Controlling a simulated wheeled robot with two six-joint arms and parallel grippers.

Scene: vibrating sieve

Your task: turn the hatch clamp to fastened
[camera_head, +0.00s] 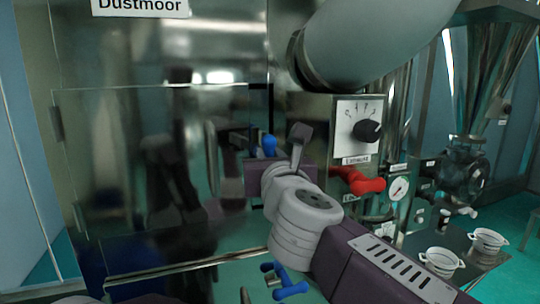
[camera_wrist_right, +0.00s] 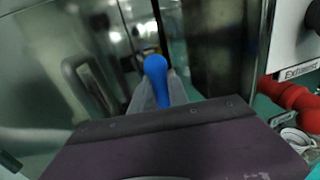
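The hatch clamp's blue handle (camera_head: 269,145) stands roughly upright at the right edge of the metal hatch (camera_head: 150,150). In the right wrist view the blue handle (camera_wrist_right: 155,75) shows close up, its rounded end upward. My right gripper (camera_wrist_right: 157,92) has one pale finger on each side of the handle, with no clear gap, and looks shut on it. In the head view my right wrist and gripper body cover the fingers and the clamp's lower part. My left gripper is not in view.
A red handle (camera_head: 358,181) and a dial panel (camera_head: 358,130) stand right of the clamp. Another blue handle (camera_head: 290,290) is low in front, below my right arm. A large grey pipe (camera_head: 370,40) hangs above. White bowls (camera_head: 441,262) stand at the lower right.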

